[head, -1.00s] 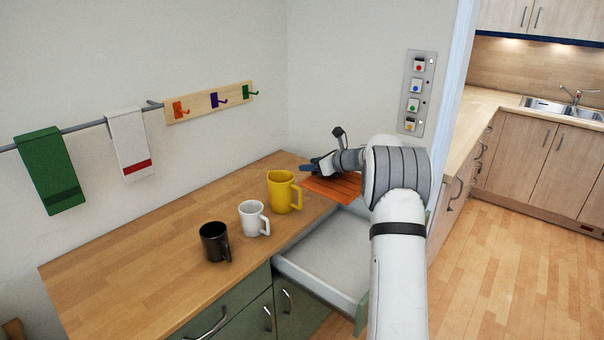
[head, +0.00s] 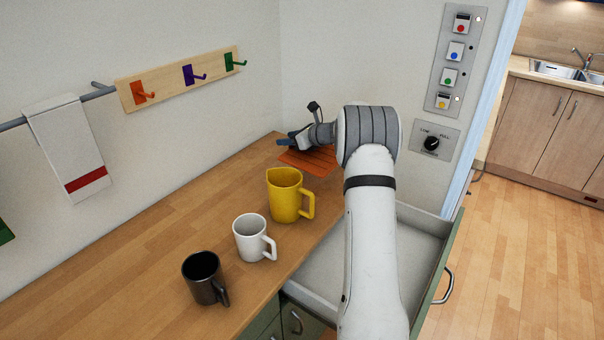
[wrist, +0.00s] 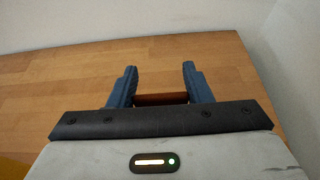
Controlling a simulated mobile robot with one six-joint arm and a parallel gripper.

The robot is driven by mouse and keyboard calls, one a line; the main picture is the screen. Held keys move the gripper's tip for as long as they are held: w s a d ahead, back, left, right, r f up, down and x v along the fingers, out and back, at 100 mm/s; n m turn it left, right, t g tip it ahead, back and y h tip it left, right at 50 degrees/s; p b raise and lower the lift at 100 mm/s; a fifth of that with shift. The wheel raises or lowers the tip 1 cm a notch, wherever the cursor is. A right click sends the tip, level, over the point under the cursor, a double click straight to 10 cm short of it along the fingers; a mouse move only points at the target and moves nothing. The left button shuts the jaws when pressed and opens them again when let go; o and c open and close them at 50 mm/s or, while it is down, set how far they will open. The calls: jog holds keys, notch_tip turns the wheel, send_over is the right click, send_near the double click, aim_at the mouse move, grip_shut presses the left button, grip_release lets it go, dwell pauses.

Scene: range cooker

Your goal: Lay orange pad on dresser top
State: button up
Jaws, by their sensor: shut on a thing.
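The orange pad (head: 312,158) is a flat, ribbed piece at the back right of the wooden dresser top (head: 150,235). It appears level at or just above the wood; I cannot tell if it touches. My gripper (head: 284,142) is at its far left side. In the wrist view, my gripper (wrist: 160,84) has its blue fingers shut on a red-brown part of the pad (wrist: 160,99), with bare wood beyond.
A yellow jug (head: 285,197), a white mug (head: 250,238) and a black mug (head: 203,277) stand in a row near the front edge. A drawer (head: 420,245) stands open below my arm. A wall with a switch panel (head: 455,60) rises behind.

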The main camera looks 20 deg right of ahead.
aim_at(318, 159)
notch_tip(318, 159, down, 9)
jog(key=shift+w+r+p, duration=0.1)
jog(key=shift+p, duration=0.25)
jog(key=o, duration=1)
jog(key=b+v, duration=0.1)
jog(key=v, duration=1.1)
jog(key=shift+r, duration=0.1)
